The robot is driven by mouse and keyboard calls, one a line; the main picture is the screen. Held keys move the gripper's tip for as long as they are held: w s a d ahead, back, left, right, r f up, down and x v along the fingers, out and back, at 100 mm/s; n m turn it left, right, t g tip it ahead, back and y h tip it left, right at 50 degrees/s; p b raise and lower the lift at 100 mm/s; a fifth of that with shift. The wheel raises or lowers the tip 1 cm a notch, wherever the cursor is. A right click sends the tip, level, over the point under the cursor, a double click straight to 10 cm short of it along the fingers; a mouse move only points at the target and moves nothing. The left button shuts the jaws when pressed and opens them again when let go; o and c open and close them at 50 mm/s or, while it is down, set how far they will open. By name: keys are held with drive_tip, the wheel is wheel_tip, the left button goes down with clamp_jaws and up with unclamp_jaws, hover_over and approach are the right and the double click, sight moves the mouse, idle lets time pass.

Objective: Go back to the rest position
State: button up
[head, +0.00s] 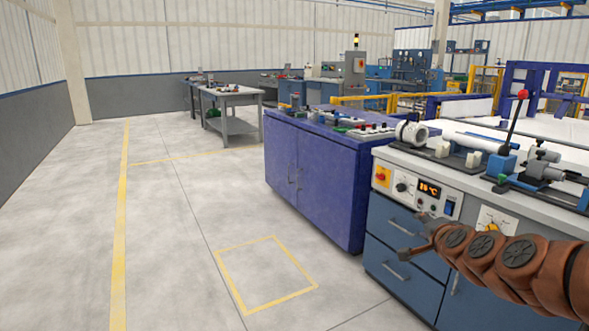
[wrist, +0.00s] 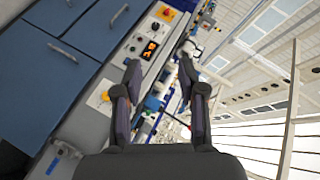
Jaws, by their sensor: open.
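My gripper (head: 415,236) is in front of the blue drawer workbench, below its top edge, at the end of my orange-brown arm. In the wrist view my gripper (wrist: 160,68) has its two dark fingers spread apart, with nothing between them. The wrist picture is strongly tilted. A white pipe (head: 470,141) lies level on supports on the bench top, with a white ring-shaped fitting (head: 411,133) at its left end. Both are apart from my gripper.
The workbench (head: 403,225) has a panel with a lit display (head: 429,188) and a red-knobbed lever (head: 514,122). A purple cabinet (head: 311,175) stands to its left. Open floor (head: 160,235) with yellow lines fills the left. A grey table (head: 229,97) stands farther back.

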drive_tip(key=s+a+r+n+g+y+p, duration=0.25)
drive_tip(key=s+a+n+p, duration=0.35)
drive_tip(key=a, duration=0.3)
drive_tip(key=s+a+r+n+g+y+p, duration=0.2)
drive_tip(key=s+a+r+n+g+p, duration=0.15)
drive_tip(key=s+a+p, duration=0.4)
drive_tip(key=s+r+n+g+h+p, duration=0.1)
drive_tip(key=s+r+g+p, duration=0.2)
drive_tip(key=s, duration=0.7)
drive_tip(key=s+r+n+g+h+p, duration=0.1)
drive_tip(key=s+p, duration=0.4)
drive_tip(key=s, duration=0.5)
drive_tip(key=s+r+n+g+h+p, duration=0.1)
drive_tip(key=s+r+g+p, duration=0.3)
drive_tip(key=s, duration=0.5)
drive_tip(key=shift+s+a+r+n+g, duration=0.45)
drive_tip(key=shift+r+n+g, duration=0.1)
drive_tip(key=shift+n+g, duration=0.4)
drive_tip(key=shift+d, duration=0.15)
